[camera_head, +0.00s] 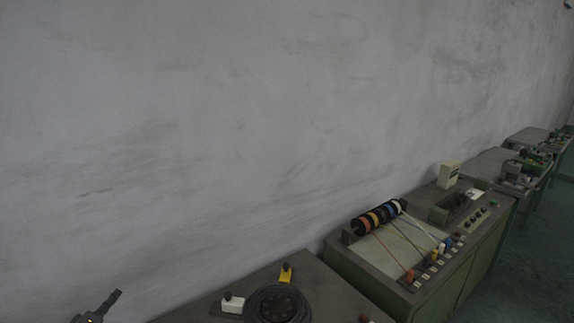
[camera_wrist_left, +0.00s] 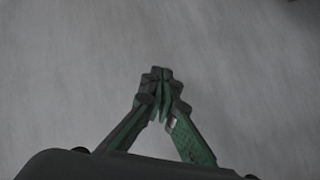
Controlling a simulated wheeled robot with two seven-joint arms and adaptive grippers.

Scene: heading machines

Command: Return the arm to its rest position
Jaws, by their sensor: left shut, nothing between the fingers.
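My left gripper (camera_head: 108,303) shows at the bottom left of the head view, small and dark, in front of the grey wall. It also shows in the left wrist view (camera_wrist_left: 162,80), where its two fingers meet at the tips with nothing held between them. The fingers point at the bare wall and touch no machine that I can see. The rest of the left arm is mostly below the picture. My right gripper is in neither view.
A green machine with a grey top (camera_head: 305,262) stands at the bottom centre, bearing a round black part (camera_head: 277,304). Right of it is a green machine (camera_head: 459,282) with coloured spools (camera_head: 379,216). More machines (camera_head: 498,160) line the wall (camera_head: 230,130). Floor (camera_head: 535,270) shows at right.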

